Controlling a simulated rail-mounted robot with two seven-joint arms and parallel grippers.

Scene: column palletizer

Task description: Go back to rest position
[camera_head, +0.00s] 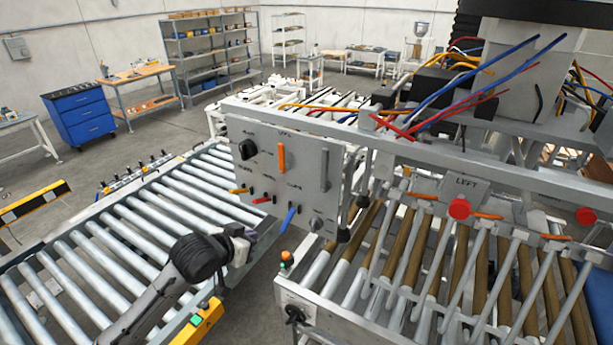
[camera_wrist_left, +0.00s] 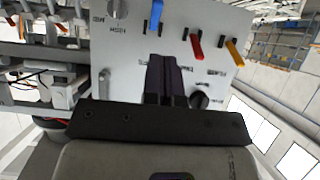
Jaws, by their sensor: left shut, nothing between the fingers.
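My left gripper (camera_head: 250,235) is at the end of the dark arm that comes in from the lower left in the head view. It is over the near edge of the roller conveyor, a little left of and below the grey control panel (camera_head: 303,165). In the left wrist view its fingers (camera_wrist_left: 165,78) are together with nothing between them, in front of the panel face. The panel carries a blue lever (camera_head: 288,219), a red lever (camera_head: 261,200), a yellow lever (camera_head: 237,190), an orange lever (camera_head: 281,158) and a black knob (camera_head: 247,149). My right gripper is not in view.
The roller conveyor (camera_head: 140,235) fills the left. A second roller line (camera_head: 350,262) with a red button (camera_head: 459,208) and several metal bars stands at right. A blue cabinet (camera_head: 80,117) and shelves (camera_head: 211,60) are far back.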

